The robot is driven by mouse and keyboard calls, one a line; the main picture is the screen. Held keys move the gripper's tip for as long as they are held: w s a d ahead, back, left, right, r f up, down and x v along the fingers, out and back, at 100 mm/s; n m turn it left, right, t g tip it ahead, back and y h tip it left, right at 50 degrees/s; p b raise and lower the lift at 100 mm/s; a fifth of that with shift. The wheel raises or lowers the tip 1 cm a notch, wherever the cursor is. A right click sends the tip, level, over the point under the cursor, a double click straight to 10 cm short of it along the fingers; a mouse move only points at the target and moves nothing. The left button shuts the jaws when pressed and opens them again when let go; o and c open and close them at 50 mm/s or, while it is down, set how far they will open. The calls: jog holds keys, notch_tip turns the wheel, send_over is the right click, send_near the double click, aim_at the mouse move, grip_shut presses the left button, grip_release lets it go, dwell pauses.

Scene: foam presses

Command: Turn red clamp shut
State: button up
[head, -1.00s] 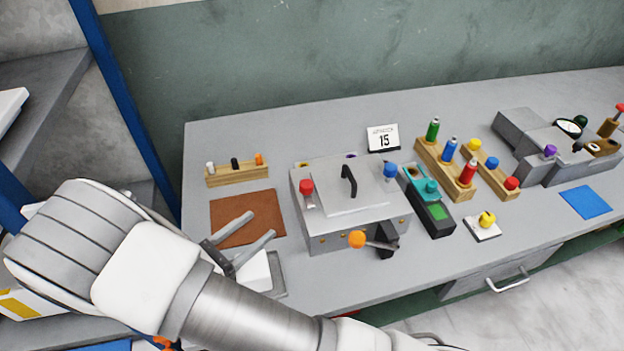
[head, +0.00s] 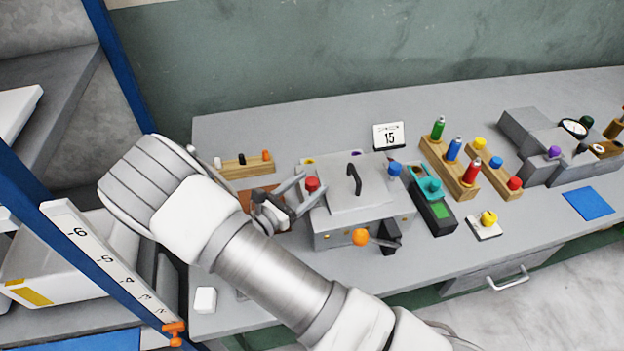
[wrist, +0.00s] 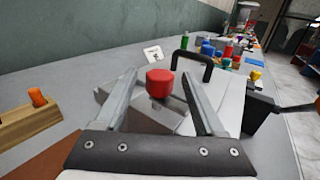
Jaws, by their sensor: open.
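My gripper (head: 311,186) is open, with one finger on each side of the red knob. A gap shows between the knob and each finger, so I see no contact. The press lid (head: 366,203) is down and has a black handle (head: 354,179). A blue clamp knob (head: 394,169) is at its right.
An orange ball lever (head: 361,237) sticks out at the press front. A wooden block with small pegs (head: 247,168) stands behind my gripper. A teal and black device (head: 432,205) is right of the press. A dated card (head: 389,136) stands behind it.

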jog(key=shift+x, duration=0.85)
grip_shut()
